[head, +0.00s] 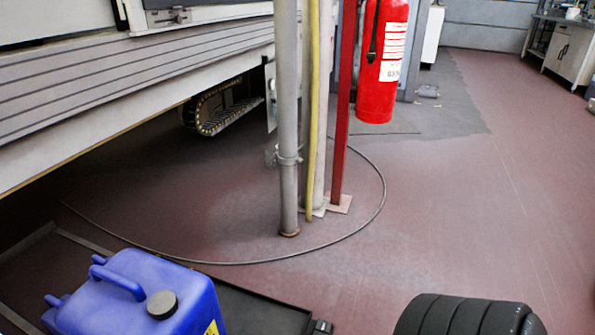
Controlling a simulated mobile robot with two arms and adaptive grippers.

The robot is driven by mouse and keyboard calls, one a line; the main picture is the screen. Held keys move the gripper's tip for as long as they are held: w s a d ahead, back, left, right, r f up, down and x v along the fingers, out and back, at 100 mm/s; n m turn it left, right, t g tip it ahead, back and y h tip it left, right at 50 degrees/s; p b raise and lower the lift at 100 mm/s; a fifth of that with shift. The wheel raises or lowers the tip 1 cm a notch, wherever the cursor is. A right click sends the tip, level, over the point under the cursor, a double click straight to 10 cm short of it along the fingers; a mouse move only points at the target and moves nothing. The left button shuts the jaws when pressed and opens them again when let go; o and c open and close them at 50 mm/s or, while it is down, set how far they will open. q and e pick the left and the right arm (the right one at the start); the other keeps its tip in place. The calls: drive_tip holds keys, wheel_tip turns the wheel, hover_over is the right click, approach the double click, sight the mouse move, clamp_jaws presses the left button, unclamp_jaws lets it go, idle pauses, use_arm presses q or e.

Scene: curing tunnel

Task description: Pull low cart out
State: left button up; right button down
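A low black cart or tray (262,308) lies at the lower left, partly cut off by the bottom edge. Its left part reaches under the edge of the large grey machine. A blue jerrycan (125,295) with a black cap and a yellow label stands on it. A small black fitting (320,327) shows at its right corner. The cart's near side is out of view, and I see no handle for certain. Neither of my grippers is in view.
The grey machine (120,85) overhangs the left. Grey pipes (287,130), a yellow hose and a red post (343,110) with a fire extinguisher (383,60) stand mid-floor. A thin cable (240,264) curves around them. A black ribbed round object (465,316) is at bottom right.

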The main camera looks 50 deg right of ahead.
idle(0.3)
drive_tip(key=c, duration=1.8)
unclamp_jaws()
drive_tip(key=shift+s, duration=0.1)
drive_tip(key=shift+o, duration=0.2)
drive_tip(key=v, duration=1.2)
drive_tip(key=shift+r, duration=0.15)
